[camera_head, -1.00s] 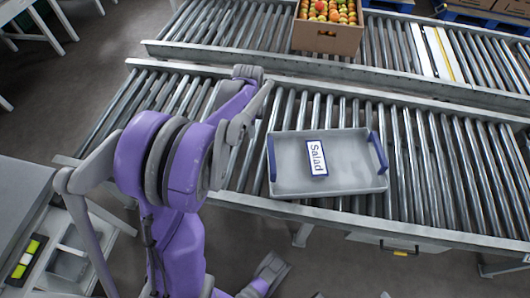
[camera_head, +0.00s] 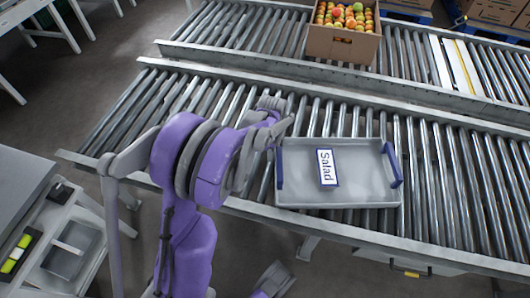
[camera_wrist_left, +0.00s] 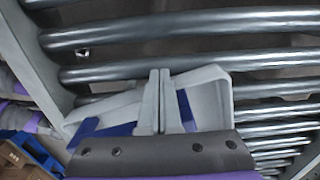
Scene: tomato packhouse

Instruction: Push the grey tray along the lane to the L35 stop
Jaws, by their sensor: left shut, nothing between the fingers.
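The grey tray (camera_head: 355,190) with blue end handles and a white "Salad" label (camera_head: 327,167) lies flat on the near roller lane (camera_head: 440,175). My left gripper (camera_head: 286,126) is shut and empty, close to the tray's left end, above its blue left handle (camera_head: 279,168). In the left wrist view the shut fingers (camera_wrist_left: 160,100) stand in front of the tray (camera_wrist_left: 210,95). I cannot tell if they touch it. I cannot make out an L35 mark or stop.
A cardboard box of tomatoes (camera_head: 342,46) stands on the far roller lane (camera_head: 235,30), beyond a metal rail. A side table (camera_head: 30,200) with a small bin stands at left. The near lane's rollers are clear right of the tray.

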